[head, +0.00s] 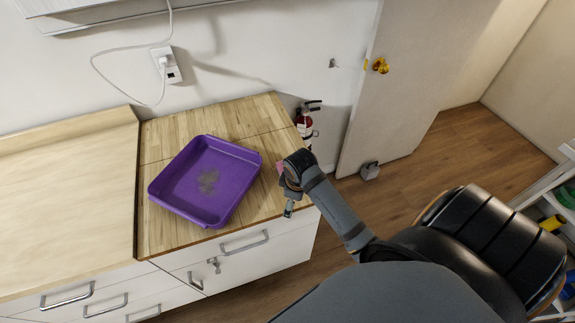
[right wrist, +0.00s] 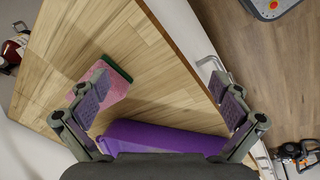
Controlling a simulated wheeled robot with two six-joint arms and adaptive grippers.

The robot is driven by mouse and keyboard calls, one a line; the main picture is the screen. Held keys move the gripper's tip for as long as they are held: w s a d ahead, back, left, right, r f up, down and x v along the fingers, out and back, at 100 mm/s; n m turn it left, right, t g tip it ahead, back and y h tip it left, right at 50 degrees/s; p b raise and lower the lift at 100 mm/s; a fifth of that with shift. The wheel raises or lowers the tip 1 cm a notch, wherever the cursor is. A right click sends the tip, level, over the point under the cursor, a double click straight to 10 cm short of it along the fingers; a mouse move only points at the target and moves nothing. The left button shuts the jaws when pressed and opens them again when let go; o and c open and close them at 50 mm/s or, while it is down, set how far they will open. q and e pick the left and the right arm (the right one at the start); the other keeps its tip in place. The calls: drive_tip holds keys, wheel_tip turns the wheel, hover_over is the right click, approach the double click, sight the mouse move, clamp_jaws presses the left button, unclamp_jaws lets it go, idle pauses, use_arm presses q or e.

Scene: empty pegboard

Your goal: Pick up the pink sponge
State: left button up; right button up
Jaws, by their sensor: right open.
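The pink sponge (right wrist: 112,84) with a dark green layer lies on the wooden counter top. In the right wrist view it is left of centre, beside and partly behind the left finger. In the head view only a small pink bit of the sponge (head: 280,167) shows beside my right wrist. My right gripper (right wrist: 160,90) is open and empty above the counter, with the sponge off to one side of the gap between its fingers. In the head view the right gripper (head: 289,207) points down at the counter's right edge. My left gripper is out of view.
A purple tray (head: 232,188) stands on the counter left of my right gripper; its side (right wrist: 165,137) shows low in the right wrist view. A fire extinguisher (head: 304,122) stands behind the counter's right end. Drawers with handles (head: 244,243) are below the counter front.

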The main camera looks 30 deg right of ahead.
drive_tip(key=w+r+n, duration=0.1)
drive_tip(key=w, duration=0.1)
drive_tip(key=w+d+r+n, duration=0.1)
drive_tip(key=w+r+n, duration=0.1)
drive_tip(key=w+d+r+n+g, duration=0.1)
drive_tip(key=w, duration=0.2)
drive_tip(key=shift+w+d+r+n, duration=0.1)
drive_tip(key=shift+d+r+n, duration=0.05)
drive_tip(key=shift+n, duration=0.15)
drive_tip(key=w+d+r+n+g, duration=0.1)
drive_tip(key=w+d+r+n, duration=0.1)
drive_tip(key=w+r+n, duration=0.25)
drive_tip(key=shift+m+y, duration=0.3)
drive_tip(key=shift+m, duration=0.15)
drive_tip(key=f+b, duration=0.5)
drive_tip(key=shift+s, duration=0.3)
drive_tip(key=shift+d+f, duration=0.1)
drive_tip(key=shift+f, duration=0.15)
drive_tip(key=shift+w+r, duration=0.1)
drive_tip(key=f+b, duration=0.5)
drive_tip(key=shift+d+f, duration=0.15)
drive_tip(key=shift+d, duration=0.15)
drive_tip(key=shift+s, duration=0.2)
drive_tip(key=shift+r, duration=0.2)
drive_tip(key=c, duration=0.5)
